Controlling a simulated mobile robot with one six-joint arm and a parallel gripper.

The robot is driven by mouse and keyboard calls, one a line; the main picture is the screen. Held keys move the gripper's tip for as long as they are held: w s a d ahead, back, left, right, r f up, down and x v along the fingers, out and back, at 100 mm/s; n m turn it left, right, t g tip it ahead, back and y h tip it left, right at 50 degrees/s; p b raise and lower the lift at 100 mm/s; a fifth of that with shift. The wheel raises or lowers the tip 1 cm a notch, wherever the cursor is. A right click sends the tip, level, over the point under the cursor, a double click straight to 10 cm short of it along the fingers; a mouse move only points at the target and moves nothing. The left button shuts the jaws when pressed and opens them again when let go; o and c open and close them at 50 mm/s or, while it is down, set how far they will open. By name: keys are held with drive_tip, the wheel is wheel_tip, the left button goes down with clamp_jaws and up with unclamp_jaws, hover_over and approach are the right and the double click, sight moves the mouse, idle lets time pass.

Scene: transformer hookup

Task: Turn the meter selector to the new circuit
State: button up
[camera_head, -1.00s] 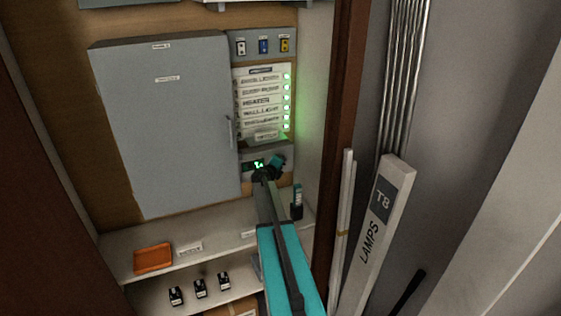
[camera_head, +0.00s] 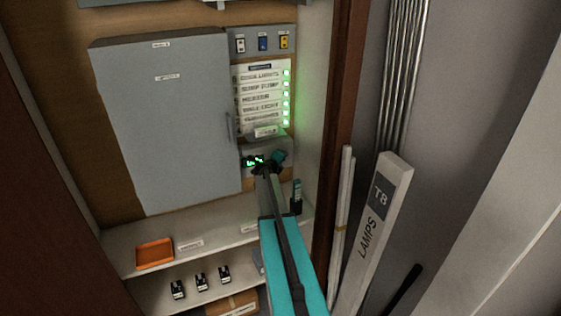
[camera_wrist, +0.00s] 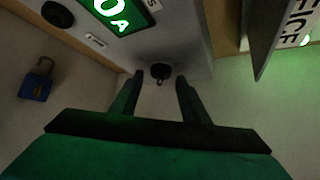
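A small black knob (camera_wrist: 160,71) sits on the grey meter panel (camera_wrist: 185,30) in the wrist view, below and right of a lit green display (camera_wrist: 118,12) reading "0 A". My gripper (camera_wrist: 159,79) is open, one finger on each side of the knob; I cannot tell whether they touch it. A second round black knob (camera_wrist: 57,14) is left of the display. In the head view my gripper (camera_head: 268,165) is at the panel below the circuit list, beside the display (camera_head: 252,161), and hides the knob. I cannot tell from its label which knob is the selector.
A blue padlock (camera_wrist: 36,88) is at the left. The grey cabinet door (camera_head: 165,120) is left of the meter. A shelf with an orange tray (camera_head: 154,252) is below.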

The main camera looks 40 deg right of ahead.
drive_tip(key=shift+a+r, duration=0.1)
drive_tip(key=shift+a, duration=0.05)
drive_tip(key=b+v, duration=0.4)
drive_tip(key=v, duration=0.9)
drive_tip(key=shift+s+a, duration=0.2)
idle(0.5)
drive_tip(key=shift+w+r, duration=0.1)
idle(0.3)
